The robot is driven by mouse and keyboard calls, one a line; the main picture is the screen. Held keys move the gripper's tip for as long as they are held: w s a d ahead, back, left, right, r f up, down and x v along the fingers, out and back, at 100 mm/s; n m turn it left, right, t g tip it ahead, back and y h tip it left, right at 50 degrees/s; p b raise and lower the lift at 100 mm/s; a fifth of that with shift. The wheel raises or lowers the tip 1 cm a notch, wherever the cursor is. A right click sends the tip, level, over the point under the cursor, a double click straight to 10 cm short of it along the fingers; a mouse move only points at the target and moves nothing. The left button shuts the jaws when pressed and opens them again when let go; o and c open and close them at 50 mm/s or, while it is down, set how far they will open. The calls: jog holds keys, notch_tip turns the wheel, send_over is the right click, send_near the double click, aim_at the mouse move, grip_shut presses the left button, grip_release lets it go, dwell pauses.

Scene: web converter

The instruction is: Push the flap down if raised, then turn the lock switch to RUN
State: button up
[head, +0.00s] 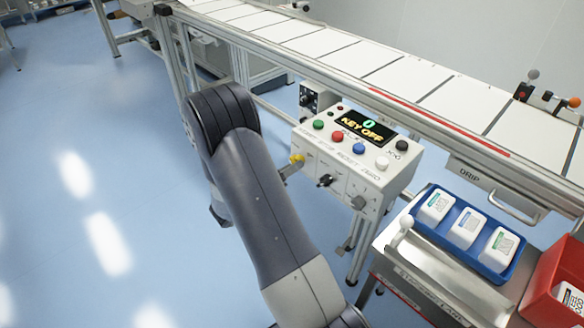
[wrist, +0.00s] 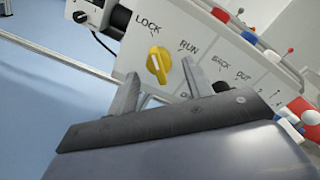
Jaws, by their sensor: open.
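The yellow lock switch (wrist: 158,65) is on the sloping white control box (head: 345,160), with LOCK printed up and left of it and RUN to its right. Its ridge leans toward the LOCK side, though the exact pointing is hard to read. It also shows at the box's left in the head view (head: 297,158). I see no raised flap over the switch; I cannot pick out a flap. My gripper (wrist: 160,72) is open, its two fingers on either side of the switch in the picture. Whether they touch it is unclear. In the head view my arm hides most of the gripper.
The box's display (head: 364,126) reads KEY OFF, above several coloured buttons. A black knob (head: 325,180) is right of the switch. The conveyor (head: 330,45) runs behind. A blue tray (head: 419,232) with white bottles and a red bin (head: 545,290) stand at right.

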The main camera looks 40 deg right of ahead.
jog(key=shift+d, duration=0.6)
jog(key=shift+c, duration=0.6)
jog(key=c, duration=0.9)
jog(key=shift+o, duration=0.2)
